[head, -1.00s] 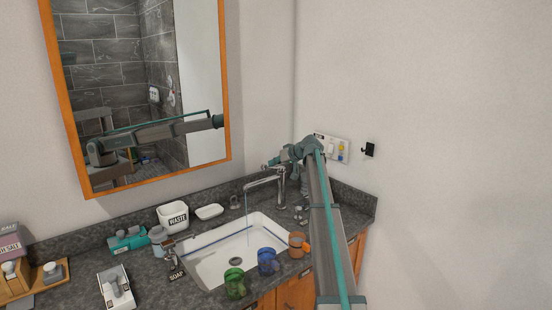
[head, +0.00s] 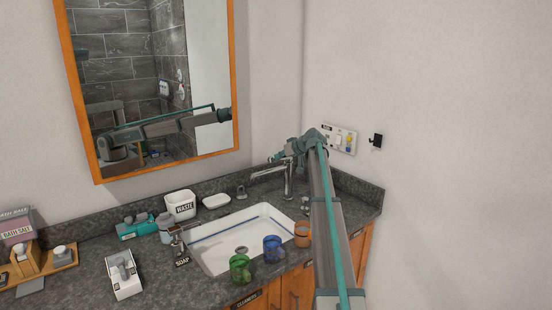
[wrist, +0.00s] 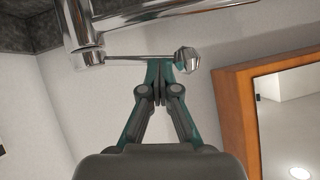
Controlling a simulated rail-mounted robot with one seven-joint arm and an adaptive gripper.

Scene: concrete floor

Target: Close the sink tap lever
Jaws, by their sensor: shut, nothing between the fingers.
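The chrome sink tap (head: 288,180) stands behind the white basin, its spout reaching left over it. No water stream shows below the spout. In the wrist view, the tap body (wrist: 78,25) is at the upper left. Its thin lever (wrist: 135,58) runs right to a faceted knob (wrist: 187,60). My gripper (wrist: 160,66) is shut and empty, its tips at the lever close to the knob; I cannot tell if they touch. In the head view my gripper (head: 277,157) is beside the tap's top, and the lever is hard to make out there.
A mirror (head: 97,165) hangs left; a wall panel (head: 340,139) is right.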

